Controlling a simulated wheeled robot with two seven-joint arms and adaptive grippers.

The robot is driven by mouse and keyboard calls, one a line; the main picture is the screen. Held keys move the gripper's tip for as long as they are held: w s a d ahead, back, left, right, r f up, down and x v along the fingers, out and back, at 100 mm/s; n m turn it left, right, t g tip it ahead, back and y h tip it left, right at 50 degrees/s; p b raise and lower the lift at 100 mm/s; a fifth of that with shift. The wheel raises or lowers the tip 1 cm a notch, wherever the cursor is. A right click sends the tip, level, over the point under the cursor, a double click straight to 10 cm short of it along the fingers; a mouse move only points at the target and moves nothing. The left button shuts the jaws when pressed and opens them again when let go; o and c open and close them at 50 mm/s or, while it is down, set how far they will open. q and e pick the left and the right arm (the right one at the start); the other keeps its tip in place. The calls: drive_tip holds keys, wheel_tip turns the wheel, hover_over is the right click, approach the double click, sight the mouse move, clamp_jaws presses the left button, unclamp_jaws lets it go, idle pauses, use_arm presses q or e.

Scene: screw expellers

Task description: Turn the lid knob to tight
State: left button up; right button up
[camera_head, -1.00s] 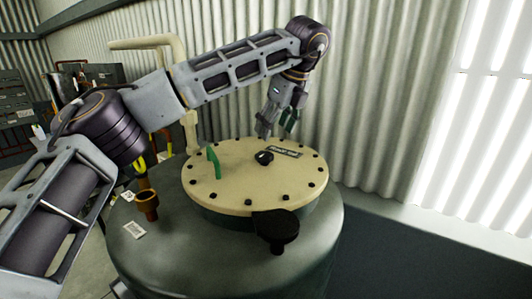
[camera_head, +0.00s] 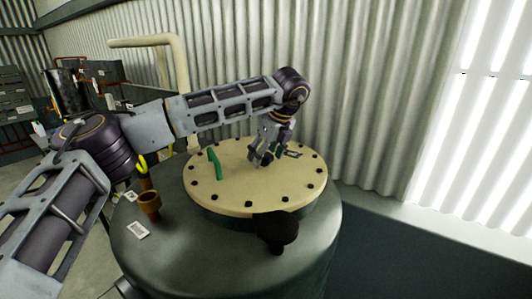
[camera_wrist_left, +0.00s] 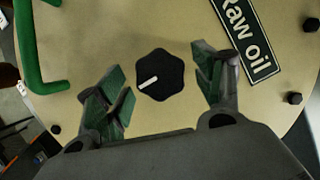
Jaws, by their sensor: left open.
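The black lid knob (camera_wrist_left: 160,75) with a white pointer line sits on the cream round lid (camera_head: 235,192). In the left wrist view its pointer is aimed to the lower left. My left gripper (camera_head: 262,163) reaches down over the knob, which it mostly hides in the head view. In the left wrist view the left gripper (camera_wrist_left: 163,92) is open, one green-padded finger on each side of the knob, with gaps showing. My right gripper is not in view.
A green handle (camera_head: 215,163) stands on the lid, and a "Raw oil" label (camera_wrist_left: 246,38) lies beside the knob. Bolts ring the lid's edge. A black round part (camera_head: 276,230) juts at the front, and a brass fitting (camera_head: 149,203) stands at left. A corrugated wall is behind.

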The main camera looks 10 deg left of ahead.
use_arm(q)
drive_tip(key=shift+c, duration=0.4)
drive_tip(key=c, duration=0.9)
